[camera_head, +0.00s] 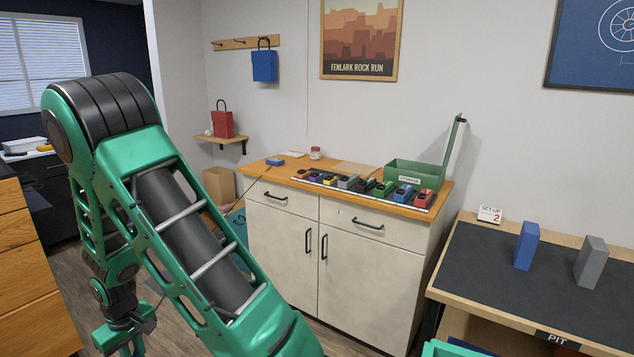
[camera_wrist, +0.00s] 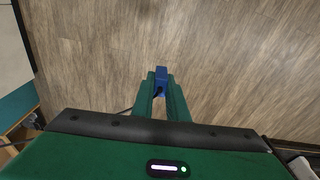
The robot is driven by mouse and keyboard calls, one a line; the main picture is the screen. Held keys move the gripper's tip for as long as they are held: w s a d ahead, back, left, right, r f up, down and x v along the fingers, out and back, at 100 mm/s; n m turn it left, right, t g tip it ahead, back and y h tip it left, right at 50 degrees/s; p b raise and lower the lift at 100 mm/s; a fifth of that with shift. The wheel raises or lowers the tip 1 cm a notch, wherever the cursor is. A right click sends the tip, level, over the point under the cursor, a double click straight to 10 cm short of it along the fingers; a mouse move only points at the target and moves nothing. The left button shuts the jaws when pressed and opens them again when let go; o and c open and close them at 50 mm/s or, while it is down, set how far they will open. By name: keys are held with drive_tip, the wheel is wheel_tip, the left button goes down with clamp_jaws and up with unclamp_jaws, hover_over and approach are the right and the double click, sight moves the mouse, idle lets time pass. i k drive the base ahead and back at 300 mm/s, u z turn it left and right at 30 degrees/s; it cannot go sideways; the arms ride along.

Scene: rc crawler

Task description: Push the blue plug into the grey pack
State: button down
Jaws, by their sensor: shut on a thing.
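My gripper (camera_wrist: 161,82) is shut on the blue plug (camera_wrist: 161,73) in the wrist view, with bare floor below. The plug sits between the two green fingertips, and a dark cable shows at it. In the head view my arm fills the left side; the plug and fingertips are not clearly seen there. A grey upright block (camera_head: 591,263), possibly the grey pack, stands on the dark bench mat at the right, apart from my gripper. A blue upright block (camera_head: 526,246) stands to its left. Any socket on the grey block cannot be made out.
A wooden-topped cabinet (camera_head: 284,235) holds a row of small coloured cars, a green open box (camera_head: 415,175) and a small blue box (camera_head: 275,162). A "SET-UP 2" card (camera_head: 490,214) stands on the pit bench (camera_head: 480,262). The bench mat's front is clear.

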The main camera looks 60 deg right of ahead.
sight(345, 181)
drive_tip(key=z, duration=0.05)
drive_tip(key=i, duration=1.8)
drive_tip(key=z, duration=2.95)
